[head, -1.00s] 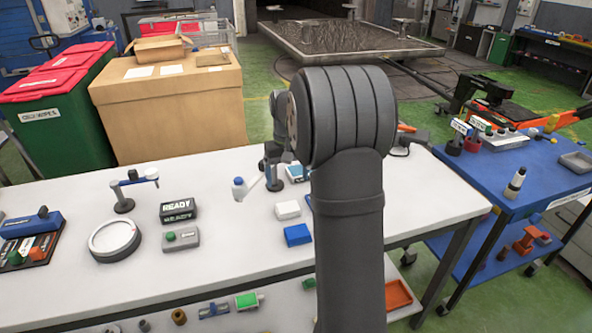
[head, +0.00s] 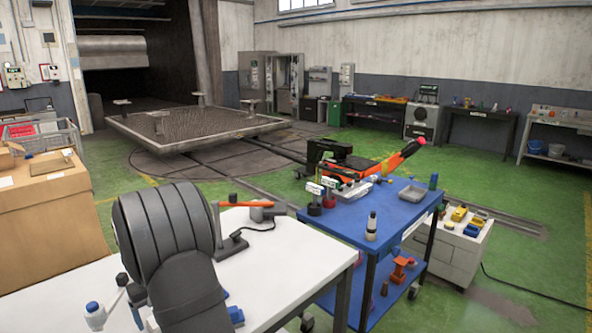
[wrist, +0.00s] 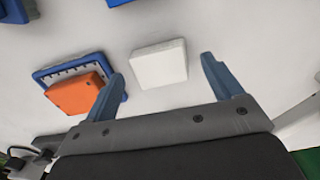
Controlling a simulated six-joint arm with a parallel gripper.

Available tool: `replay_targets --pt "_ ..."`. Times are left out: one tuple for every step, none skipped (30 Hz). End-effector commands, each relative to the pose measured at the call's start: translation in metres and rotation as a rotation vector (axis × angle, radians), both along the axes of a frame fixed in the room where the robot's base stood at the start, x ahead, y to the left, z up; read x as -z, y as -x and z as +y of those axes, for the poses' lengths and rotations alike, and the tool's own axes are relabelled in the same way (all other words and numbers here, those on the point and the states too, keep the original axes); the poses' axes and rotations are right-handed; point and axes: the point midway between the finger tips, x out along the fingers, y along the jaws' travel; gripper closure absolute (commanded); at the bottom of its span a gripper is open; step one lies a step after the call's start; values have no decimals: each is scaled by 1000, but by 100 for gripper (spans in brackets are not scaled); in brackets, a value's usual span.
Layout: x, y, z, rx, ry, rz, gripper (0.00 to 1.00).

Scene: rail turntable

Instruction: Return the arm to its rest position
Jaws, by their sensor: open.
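My gripper (wrist: 162,92) shows in the wrist view with its two blue-grey fingers spread wide apart and nothing between them. Beyond the fingertips lies a white block (wrist: 159,64) on the white tabletop, apart from the fingers. At the left finger is a blue-rimmed tray (wrist: 65,71) with an orange block (wrist: 78,93) in it. In the head view my dark arm covers part of the white table (head: 75,290), and my gripper is hidden behind it.
A blue cart (head: 345,215) with a dark bottle (head: 371,228) and an orange-handled tool stands right of the table. A cardboard box (head: 45,215) is at the left. Green floor (head: 520,230) is open at the right. The rail turntable platform (head: 190,128) lies behind.

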Motion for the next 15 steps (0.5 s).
replay_targets --pt "-4 0 0 0 -1 -1 16" --pt "-6 0 0 0 -1 -1 16" --pt "-7 0 0 0 -1 -1 16" --pt "-8 0 0 0 -1 -1 16" --pt "-9 0 0 0 -1 -1 16" --pt "-9 0 0 0 -1 -1 16" --pt "-9 0 0 0 0 0 16" --pt "-9 0 0 0 0 0 16" --pt "-9 0 0 0 0 0 16" --pt "-9 0 0 0 0 0 16" --pt "-9 0 0 0 0 0 16" --pt "-9 0 0 0 0 0 16" --pt "-9 0 0 0 0 0 16" --pt "-9 0 0 0 0 0 16" --pt "-8 0 0 0 0 0 16"
